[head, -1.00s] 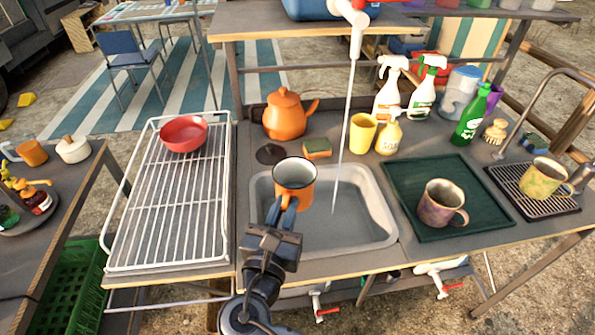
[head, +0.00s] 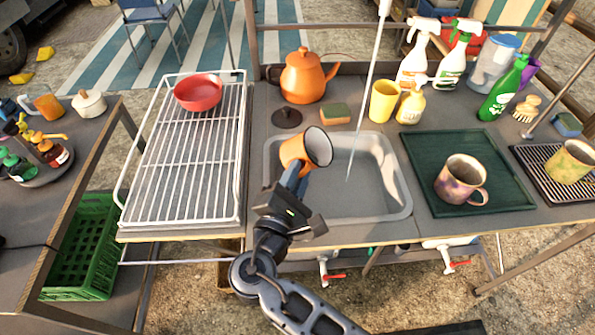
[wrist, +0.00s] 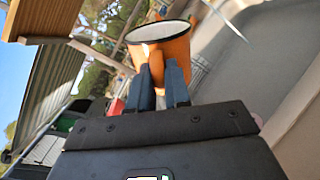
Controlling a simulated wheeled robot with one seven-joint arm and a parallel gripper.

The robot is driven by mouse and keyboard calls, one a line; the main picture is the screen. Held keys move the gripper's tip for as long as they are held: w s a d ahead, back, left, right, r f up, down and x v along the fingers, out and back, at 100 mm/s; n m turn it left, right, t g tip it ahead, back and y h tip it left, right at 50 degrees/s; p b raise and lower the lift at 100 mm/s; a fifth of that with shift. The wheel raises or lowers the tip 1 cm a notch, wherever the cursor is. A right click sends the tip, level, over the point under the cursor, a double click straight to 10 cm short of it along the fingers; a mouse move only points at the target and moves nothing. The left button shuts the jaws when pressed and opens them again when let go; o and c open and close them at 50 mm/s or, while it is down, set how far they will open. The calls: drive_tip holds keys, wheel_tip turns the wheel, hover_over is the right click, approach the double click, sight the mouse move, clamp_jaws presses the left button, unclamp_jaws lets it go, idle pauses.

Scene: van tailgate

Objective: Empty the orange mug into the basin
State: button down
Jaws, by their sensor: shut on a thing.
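The orange mug (head: 293,152) is over the left part of the grey basin (head: 398,207). It is tilted, its dark-rimmed mouth facing right and partly toward the camera. My gripper (head: 295,178) is shut on the mug from the near side. A thin pale stream or rod comes down over the basin to the right of the mug.
A wire rack (head: 185,165) with a red bowl (head: 198,92) stands left of the basin. Behind are an orange teapot (head: 303,77), a sponge (head: 335,113), a yellow cup (head: 383,101) and a soap bottle (head: 411,106). A patterned mug (head: 460,180) stands on the dark green tray (head: 425,150) at right.

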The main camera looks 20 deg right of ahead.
sight(315, 163)
drive_tip(key=shift+s+d+f+m+b, duration=0.1)
drive_tip(key=shift+f+m+b, duration=0.3)
drive_tip(key=shift+m+b, duration=0.7)
drive_tip(key=shift+f+m+b, duration=0.4)
drive_tip(key=shift+m+b, duration=0.1)
drive_tip(key=shift+b, duration=1.05)
drive_tip(key=m+b, duration=0.1)
drive_tip(key=r+m+b, duration=0.1)
drive_tip(key=m+b, duration=0.1)
drive_tip(key=shift+s+d+r+b, duration=0.25)
drive_tip(key=shift+s+d+b, duration=0.05)
drive_tip(key=shift+d, duration=0.05)
drive_tip(key=m+b, duration=0.1)
drive_tip(key=m, duration=0.1)
drive_tip(key=s+d+r+m+b, duration=0.1)
drive_tip(key=m+b, duration=0.1)
drive_tip(key=shift+d+r, duration=0.1)
drive_tip(key=shift+r, duration=0.1)
drive_tip(key=shift+r, duration=0.1)
